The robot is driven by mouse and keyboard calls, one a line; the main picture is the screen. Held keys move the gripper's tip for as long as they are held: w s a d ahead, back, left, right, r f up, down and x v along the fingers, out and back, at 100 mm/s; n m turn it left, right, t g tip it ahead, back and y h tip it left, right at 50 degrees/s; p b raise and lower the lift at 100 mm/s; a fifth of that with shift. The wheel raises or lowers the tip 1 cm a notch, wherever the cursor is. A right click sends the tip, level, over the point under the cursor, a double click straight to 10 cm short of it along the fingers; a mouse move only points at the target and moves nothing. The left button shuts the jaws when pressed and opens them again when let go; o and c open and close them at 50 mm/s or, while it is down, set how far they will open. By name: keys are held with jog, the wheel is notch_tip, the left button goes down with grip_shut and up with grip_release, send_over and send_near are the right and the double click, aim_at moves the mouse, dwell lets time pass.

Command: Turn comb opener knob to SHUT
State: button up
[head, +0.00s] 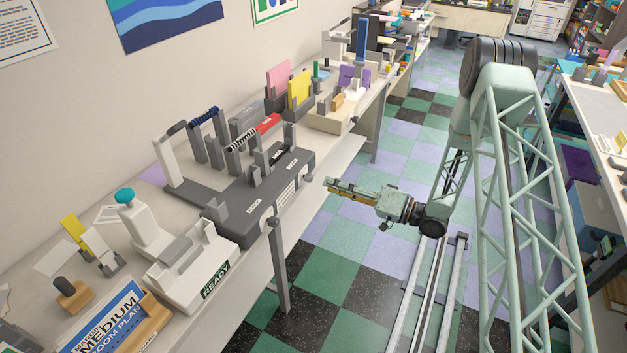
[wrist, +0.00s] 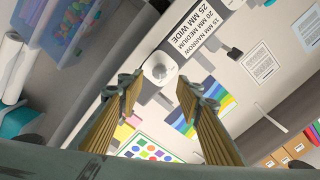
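The dark grey comb binding machine (head: 240,200) stands on the bench in the head view, with a white label (head: 285,194) on its front between two knobs. One knob (head: 308,178) is at the far end and a dark one (head: 272,222) at the near end. My gripper (head: 328,185) hangs in front of the far end, apart from it. In the wrist view a round pale knob (wrist: 163,68) lies ahead, framed between the separated fingers of my gripper (wrist: 160,84). I cannot read a SHUT mark or judge the knob's setting.
In the wrist view a comb-size sign (wrist: 207,38) and a dark knob (wrist: 233,53) are right of the pale knob. A white device with a READY plate (head: 216,280) stands nearer on the bench.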

aim_at(312, 178)
jog(key=shift+x, duration=4)
jog(key=shift+c, duration=0.3)
jog(key=c, duration=0.8)
